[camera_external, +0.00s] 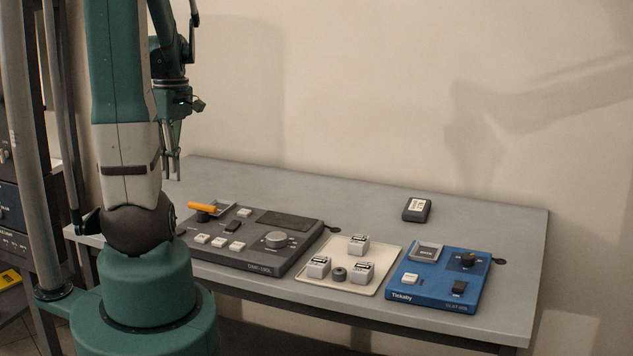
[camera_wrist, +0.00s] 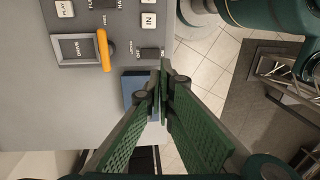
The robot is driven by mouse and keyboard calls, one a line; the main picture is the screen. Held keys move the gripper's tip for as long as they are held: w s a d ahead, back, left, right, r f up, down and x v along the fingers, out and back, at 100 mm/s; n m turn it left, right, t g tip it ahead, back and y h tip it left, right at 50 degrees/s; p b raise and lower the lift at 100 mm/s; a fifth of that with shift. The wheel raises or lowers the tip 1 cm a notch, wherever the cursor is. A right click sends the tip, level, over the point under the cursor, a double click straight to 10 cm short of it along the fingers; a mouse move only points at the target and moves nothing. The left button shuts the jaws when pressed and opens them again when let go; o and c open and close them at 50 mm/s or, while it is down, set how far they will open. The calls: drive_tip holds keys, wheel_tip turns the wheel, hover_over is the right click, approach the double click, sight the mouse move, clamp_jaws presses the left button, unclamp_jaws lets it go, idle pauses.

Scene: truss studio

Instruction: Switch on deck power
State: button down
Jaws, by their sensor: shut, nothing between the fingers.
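In the wrist view the deck (camera_wrist: 125,75) fills the upper left, with the orange lever (camera_wrist: 103,50) beside a square marked DRIVE (camera_wrist: 80,49).
A cream tray (camera_external: 317,281) holds white blocks and a dark ring. A blue Tickaby box (camera_external: 430,299) stands to its right, with a small black device (camera_external: 417,209) behind. The table's back (camera_external: 330,200) is mostly clear. A rack stands at the far left.

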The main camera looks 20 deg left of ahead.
drive_tip(key=shift+f, duration=0.15)
drive_tip(key=shift+s+f+b, duration=0.3)
drive_tip(key=shift+f+b, duration=0.05)
drive_tip(key=shift+f, duration=1.9)
drive_tip(key=shift+s+f+b, duration=0.25)
drive_tip(key=shift+f+b, duration=0.05)
drive_tip(key=shift+f, duration=1.95)
drive_tip(key=shift+s+f+b, duration=0.3)
drive_tip(key=shift+f+b, duration=0.05)
drive_tip(key=shift+f, duration=1.9)
drive_tip(key=shift+f, duration=0.1)
drive_tip(key=shift+s+f+t+b, duration=0.25)
drive_tip(key=shift+f+t+b, duration=0.15)
drive_tip(key=shift+t, duration=0.1)
drive_tip(key=shift+w+r, duration=0.2)
drive_tip(key=shift+w, duration=0.15)
drive_tip(key=shift+w+r, duration=0.15)
drive_tip(key=shift+w, duration=0.25)
